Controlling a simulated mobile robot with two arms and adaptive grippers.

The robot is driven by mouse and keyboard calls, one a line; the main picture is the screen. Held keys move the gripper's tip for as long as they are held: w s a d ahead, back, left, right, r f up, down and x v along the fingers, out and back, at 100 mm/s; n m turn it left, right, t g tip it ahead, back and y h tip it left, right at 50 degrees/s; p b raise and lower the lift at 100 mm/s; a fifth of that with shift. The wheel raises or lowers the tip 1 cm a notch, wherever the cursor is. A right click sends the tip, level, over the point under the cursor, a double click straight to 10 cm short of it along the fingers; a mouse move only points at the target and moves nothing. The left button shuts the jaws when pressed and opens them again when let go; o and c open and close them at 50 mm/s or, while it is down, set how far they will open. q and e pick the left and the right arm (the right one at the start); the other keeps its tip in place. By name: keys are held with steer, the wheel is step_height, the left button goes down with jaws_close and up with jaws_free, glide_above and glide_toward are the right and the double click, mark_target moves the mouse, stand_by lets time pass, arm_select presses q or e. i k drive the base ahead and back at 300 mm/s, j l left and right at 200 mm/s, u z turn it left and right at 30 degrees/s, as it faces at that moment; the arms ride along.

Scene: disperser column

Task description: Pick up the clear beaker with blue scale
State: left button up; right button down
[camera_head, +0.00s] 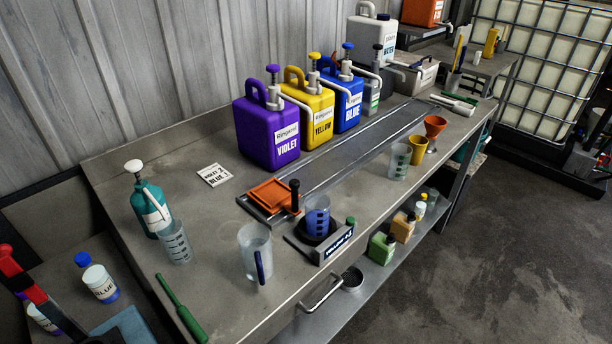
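A clear beaker (317,217) with blue on its side stands upright on a dark weighing device (323,246) near the bench's front edge. I cannot tell whether all the blue is scale marks or partly contents. A second clear beaker (175,242) with dark marks, perhaps blue, stands beside a teal bottle at the left. A third clear beaker (398,162) has green marks and stands farther right. Neither of my grippers can be made out in the head view.
The bench (220,290) also holds a clear jug (255,250), an orange tray (270,196), a teal pump bottle (150,205) and a green tool (180,307). Violet (268,133), yellow (310,107) and blue (345,98) canisters stand behind. Open floor lies right.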

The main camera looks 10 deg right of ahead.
mark_target(317, 205)
steer(key=u, duration=0.4)
steer(key=i+l+u, duration=0.1)
steer(key=l+u, duration=1.1)
